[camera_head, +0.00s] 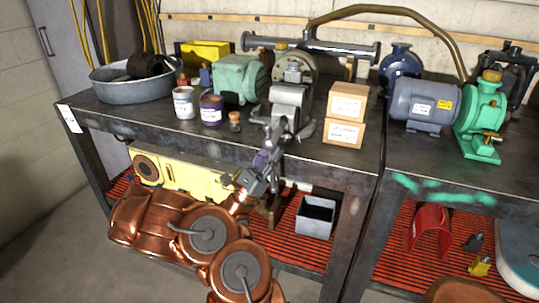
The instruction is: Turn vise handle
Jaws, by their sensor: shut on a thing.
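The grey vise (290,105) is mounted at the front edge of the dark workbench (335,168), near the middle of the view. Its handle is at the front below the jaws and is mostly hidden by my gripper, so its angle cannot be made out. My gripper (265,162) reaches up from the lower left to the front of the vise and is shut on the handle. The fingers are small and partly blurred into the vise's lower parts.
Two cardboard boxes (345,115) stand right of the vise. A small brown jar (235,121), a purple can (211,109) and a white can (184,103) stand left of it. A grey bin (315,216) sits on the red lower shelf, near my arm.

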